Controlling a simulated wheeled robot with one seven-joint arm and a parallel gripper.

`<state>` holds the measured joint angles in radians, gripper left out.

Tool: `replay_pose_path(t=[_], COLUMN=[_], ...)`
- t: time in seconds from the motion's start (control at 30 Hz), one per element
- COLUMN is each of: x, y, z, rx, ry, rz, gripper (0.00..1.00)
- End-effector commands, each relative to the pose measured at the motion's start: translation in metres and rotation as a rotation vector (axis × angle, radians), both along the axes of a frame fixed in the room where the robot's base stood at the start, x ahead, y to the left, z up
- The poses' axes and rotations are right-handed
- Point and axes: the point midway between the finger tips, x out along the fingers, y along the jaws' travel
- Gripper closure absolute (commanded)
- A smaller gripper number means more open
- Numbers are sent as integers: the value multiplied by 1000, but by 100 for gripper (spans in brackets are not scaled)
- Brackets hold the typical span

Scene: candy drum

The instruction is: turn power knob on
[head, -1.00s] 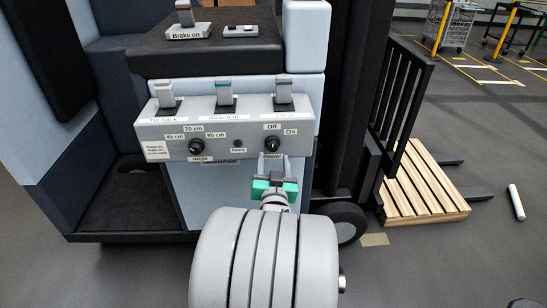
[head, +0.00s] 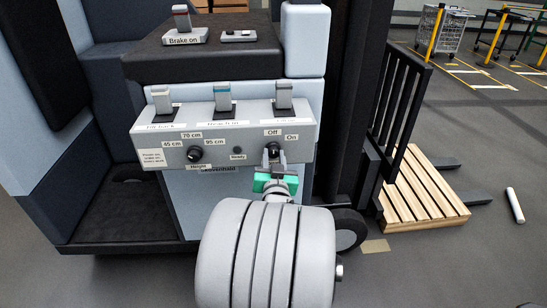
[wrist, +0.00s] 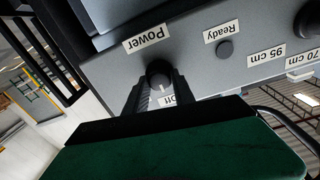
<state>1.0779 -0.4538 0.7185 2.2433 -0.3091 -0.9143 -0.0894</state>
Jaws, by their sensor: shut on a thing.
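The power knob (head: 273,149) is a small black round knob at the right end of the grey control panel (head: 215,137). "Off" and "On" labels are above it. In the wrist view the power knob (wrist: 159,73) sits between my two dark fingers, and its pale mark points toward the partly hidden "Off" label (wrist: 167,100). My gripper (head: 273,160), with green parts, reaches up from below and is shut on the knob. It also shows in the wrist view (wrist: 159,82). The fingers hide part of the knob and the "Power" label in the head view.
A height knob (head: 195,154) and a small ready lamp (head: 238,150) are left of the power knob. Three levers (head: 222,99) stand on the panel's top. A brake switch (head: 184,24) is above. A wooden pallet (head: 425,190) lies on the floor at right.

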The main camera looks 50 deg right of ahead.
Motion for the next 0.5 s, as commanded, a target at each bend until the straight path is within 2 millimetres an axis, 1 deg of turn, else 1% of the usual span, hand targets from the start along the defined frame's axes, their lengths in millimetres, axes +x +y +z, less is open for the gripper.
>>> replay_pose_path(t=[0.03, 0.2, 0.5], x=[0, 0, 0], y=[0, 0, 0], z=[0, 0, -1], rx=[0, 0, 6], ry=[0, 0, -6], rz=[0, 0, 0], gripper=[86, 100, 100])
